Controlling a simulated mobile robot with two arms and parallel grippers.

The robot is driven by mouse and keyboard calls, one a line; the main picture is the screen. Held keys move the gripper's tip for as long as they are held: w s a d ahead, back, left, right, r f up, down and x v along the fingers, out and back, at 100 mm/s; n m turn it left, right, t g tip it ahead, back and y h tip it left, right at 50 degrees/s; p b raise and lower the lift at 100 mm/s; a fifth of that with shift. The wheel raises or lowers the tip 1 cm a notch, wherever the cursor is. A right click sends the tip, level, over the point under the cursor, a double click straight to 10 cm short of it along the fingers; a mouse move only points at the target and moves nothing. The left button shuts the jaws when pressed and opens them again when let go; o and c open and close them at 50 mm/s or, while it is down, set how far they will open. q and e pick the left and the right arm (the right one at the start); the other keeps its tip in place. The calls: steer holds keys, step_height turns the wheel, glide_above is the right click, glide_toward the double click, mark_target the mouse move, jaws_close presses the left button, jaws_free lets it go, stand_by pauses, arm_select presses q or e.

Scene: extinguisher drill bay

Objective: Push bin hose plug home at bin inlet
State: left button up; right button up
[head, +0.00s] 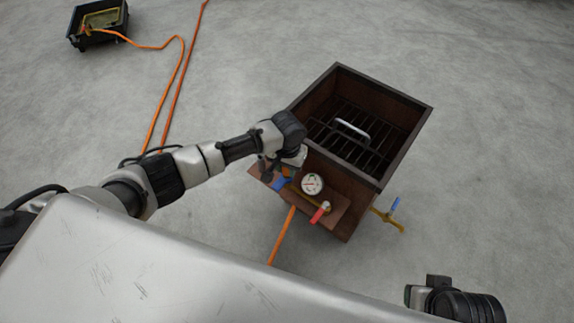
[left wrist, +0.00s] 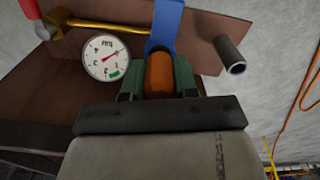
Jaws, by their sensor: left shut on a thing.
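The brown open-topped bin (head: 385,100) stands on the floor with a shelf (head: 325,205) on its near side. My left gripper (head: 284,174) is over the shelf's left end. In the left wrist view its green-padded fingers are shut on an orange plug (left wrist: 159,74). The plug's far end meets a blue part (left wrist: 165,25), which also shows in the head view (head: 280,184). I cannot tell how deep the plug sits. An orange hose (head: 283,237) hangs below the shelf. Part of my right arm's end shows at the lower right; its fingers cannot be made out.
A blue-handled brass valve (head: 390,215) juts from the bin's right. A grey pipe stub (left wrist: 231,55) is close by. A dark tray (head: 99,26) stands far left; floor right is clear.

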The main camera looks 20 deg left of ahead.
arm_select(q)
steer(key=shift+f, duration=0.3)
steer(key=o, duration=1)
